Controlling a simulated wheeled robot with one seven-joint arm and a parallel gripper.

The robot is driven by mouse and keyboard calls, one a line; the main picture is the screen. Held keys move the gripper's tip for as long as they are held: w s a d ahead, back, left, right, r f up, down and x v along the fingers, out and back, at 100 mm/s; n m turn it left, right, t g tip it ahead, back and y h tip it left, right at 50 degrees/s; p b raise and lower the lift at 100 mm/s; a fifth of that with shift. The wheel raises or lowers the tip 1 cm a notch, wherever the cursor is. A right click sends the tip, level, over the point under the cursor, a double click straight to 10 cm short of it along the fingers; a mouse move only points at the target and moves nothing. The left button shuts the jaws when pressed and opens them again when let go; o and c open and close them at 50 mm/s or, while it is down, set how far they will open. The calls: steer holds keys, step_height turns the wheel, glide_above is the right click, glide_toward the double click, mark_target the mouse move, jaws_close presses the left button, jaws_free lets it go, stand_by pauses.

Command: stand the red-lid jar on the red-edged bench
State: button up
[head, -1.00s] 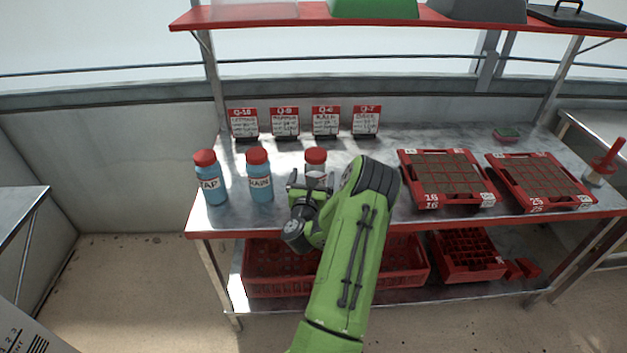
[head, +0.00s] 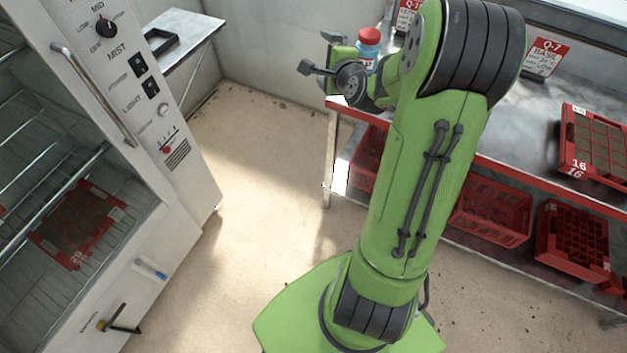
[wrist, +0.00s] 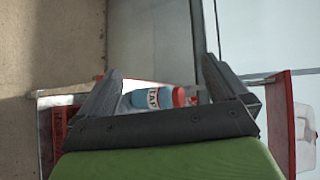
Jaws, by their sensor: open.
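My gripper (head: 322,68) is open and empty, held in front of the bench's left end with its fingers pointing left in the head view. A blue jar with a red lid (head: 369,40) stands upright at the left end of the red-edged bench (head: 510,163), just behind my gripper and partly hidden by it. In the wrist view a labelled blue jar with a red lid (wrist: 150,98) shows between my open fingers (wrist: 162,66), apart from them. Other parts of the bench top are hidden by my arm.
A white cabinet (head: 165,205) with an open shelved front and a seed tray (head: 75,228) inside stands at left. A small metal table (head: 185,35) is behind it. Red crates (head: 490,218) fill the bench's lower shelf. The floor between cabinet and bench is clear.

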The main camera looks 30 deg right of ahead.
steer(key=s+a+r+n+g+y, duration=0.2)
steer(key=s+a+n, duration=0.4)
steer(key=a+n, duration=0.25)
steer(key=s+a+r+n+g+y, duration=0.1)
steer(key=s+a+r+n+g, duration=0.2)
steer(key=s+a+n, duration=0.55)
steer(key=s+a+n+g, duration=0.1)
steer(key=s+a+n, duration=0.1)
steer(key=s, duration=0.5)
steer(key=s+a+n+g, duration=0.2)
steer(key=s+a+n, duration=0.1)
steer(key=s, duration=0.4)
steer(key=shift+a+f+n, duration=0.25)
steer(key=shift+f+n, duration=0.2)
steer(key=shift+n, duration=0.15)
